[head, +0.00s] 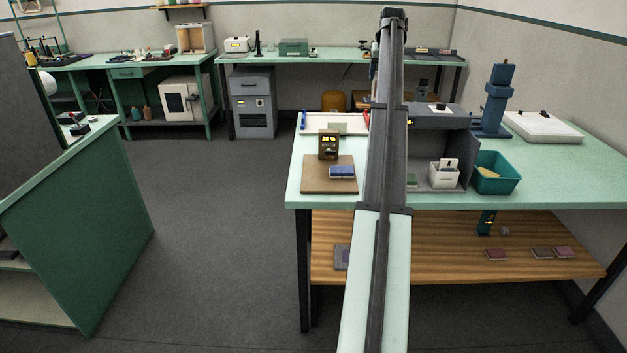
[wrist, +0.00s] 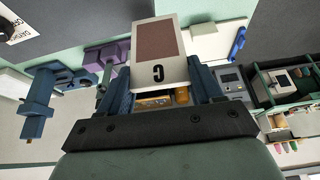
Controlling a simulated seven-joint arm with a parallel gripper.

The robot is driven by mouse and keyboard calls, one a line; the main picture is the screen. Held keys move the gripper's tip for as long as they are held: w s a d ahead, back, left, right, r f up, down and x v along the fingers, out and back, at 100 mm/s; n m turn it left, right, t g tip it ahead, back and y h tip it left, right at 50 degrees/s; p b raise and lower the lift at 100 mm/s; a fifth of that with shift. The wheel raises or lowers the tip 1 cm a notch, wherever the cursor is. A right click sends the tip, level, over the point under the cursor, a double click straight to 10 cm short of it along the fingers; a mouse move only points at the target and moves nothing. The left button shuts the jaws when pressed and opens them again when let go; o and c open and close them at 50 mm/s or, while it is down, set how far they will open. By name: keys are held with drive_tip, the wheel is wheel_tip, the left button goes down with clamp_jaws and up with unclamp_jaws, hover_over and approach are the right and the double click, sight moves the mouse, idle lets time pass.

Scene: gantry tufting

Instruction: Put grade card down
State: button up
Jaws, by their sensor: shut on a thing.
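In the wrist view, the grade card (wrist: 160,62) is white with a brown swatch and a dark letter that looks like a C. My gripper (wrist: 163,85) is shut on its lower end, with a blue finger on each side. The card sticks out beyond the fingertips and seems clear of any surface. In the head view I cannot make out the gripper or the card; my arm crosses the middle of the picture and may hide them. A white box (head: 443,178) with a pale card standing in it sits on the green table (head: 560,187).
On the table, a brown board (head: 318,183) bears a small display unit (head: 328,144) and a blue block (head: 342,172). A teal bin (head: 496,180), a blue upright device (head: 492,105) and a white slab (head: 543,127) stand to the right. The right part of the tabletop is clear.

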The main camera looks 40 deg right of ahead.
drive_tip(key=w+a+f+n+y, duration=0.2)
drive_tip(key=a+f+n, duration=0.3)
drive_tip(key=a, duration=0.4)
drive_tip(key=w+a+f+n+t+y, duration=0.15)
drive_tip(key=a+f+n, duration=0.25)
drive_tip(key=a, duration=0.5)
drive_tip(key=w+a+f+n+y, duration=0.2)
drive_tip(key=a+f+n, duration=0.3)
drive_tip(key=a, duration=0.5)
wheel_tip(320, 180, down, 10)
drive_tip(key=shift+d+r, duration=0.15)
drive_tip(key=shift+r, duration=0.05)
drive_tip(key=shift+f, duration=0.15)
drive_tip(key=o, duration=1)
drive_tip(key=shift+o, duration=0.2)
drive_tip(key=shift+w, duration=0.1)
drive_tip(key=v, duration=1.2)
drive_tip(key=shift+w, duration=0.1)
